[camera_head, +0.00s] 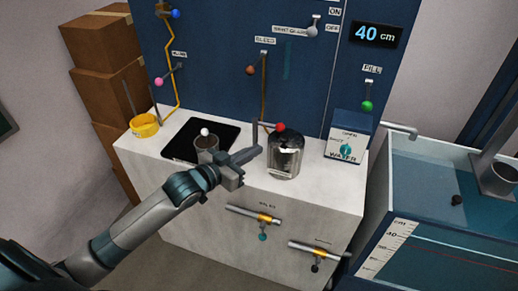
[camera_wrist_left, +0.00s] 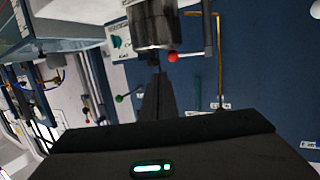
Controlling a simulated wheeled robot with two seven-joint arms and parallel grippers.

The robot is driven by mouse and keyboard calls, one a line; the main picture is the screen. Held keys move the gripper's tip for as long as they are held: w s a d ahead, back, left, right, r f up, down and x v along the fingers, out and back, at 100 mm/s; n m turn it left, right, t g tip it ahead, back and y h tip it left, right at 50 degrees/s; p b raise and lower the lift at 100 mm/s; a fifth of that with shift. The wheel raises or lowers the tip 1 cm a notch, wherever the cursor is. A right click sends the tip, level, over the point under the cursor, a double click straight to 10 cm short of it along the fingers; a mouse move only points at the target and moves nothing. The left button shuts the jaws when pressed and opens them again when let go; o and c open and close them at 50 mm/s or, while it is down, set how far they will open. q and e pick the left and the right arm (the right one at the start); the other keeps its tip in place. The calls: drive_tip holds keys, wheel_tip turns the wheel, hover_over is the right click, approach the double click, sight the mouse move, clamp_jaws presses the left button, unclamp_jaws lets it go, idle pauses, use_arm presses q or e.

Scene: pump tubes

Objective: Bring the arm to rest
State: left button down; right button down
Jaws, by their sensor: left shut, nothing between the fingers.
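My left gripper (camera_head: 251,154) reaches in from the left over the front part of the pale counter (camera_head: 180,185). Its fingers are shut and empty. They point toward a glass jar (camera_head: 285,158), just left of it in the head view; I cannot tell whether they touch it. A red ball (camera_head: 281,127) shows at the jar's top. In the left wrist view the dark fingers (camera_wrist_left: 158,98) are together with nothing between them, and the jar (camera_wrist_left: 153,25) shows beyond them. My right gripper is not in view.
A dark cup (camera_head: 207,145) with a white ball above it stands close behind my gripper, near a black tray (camera_head: 180,150). A water tank (camera_head: 440,200) stands right. Valve pipes (camera_head: 255,214) project from the counter front.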

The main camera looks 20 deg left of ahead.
use_arm(q)
drive_tip(key=shift+s+r, duration=0.15)
drive_tip(key=shift+s, duration=0.45)
drive_tip(key=s+d+f+n+g+y, duration=0.1)
drive_tip(key=s+f+g+y, duration=0.15)
drive_tip(key=s+f, duration=0.55)
drive_tip(key=s+d+f+g+y, duration=0.1)
drive_tip(key=s+d+f+g, duration=0.15)
drive_tip(key=s+f, duration=0.6)
drive_tip(key=s+f+n+g+y, duration=0.1)
drive_tip(key=s+f+g, duration=0.2)
drive_tip(key=s, duration=0.6)
drive_tip(key=s+f+g+y, duration=0.1)
drive_tip(key=s+f+g, duration=0.15)
drive_tip(key=s, duration=0.65)
wheel_tip(320, 180, down, 31)
drive_tip(key=s+g+b, duration=0.2)
drive_tip(key=b, duration=0.1)
drive_tip(key=s+a+f+g+b, duration=0.1)
drive_tip(key=s+a+f+b, duration=0.1)
drive_tip(key=s+f, duration=1.5)
wheel_tip(320, 180, down, 2)
drive_tip(key=shift+a+f, duration=0.15)
drive_tip(key=shift+a, duration=0.55)
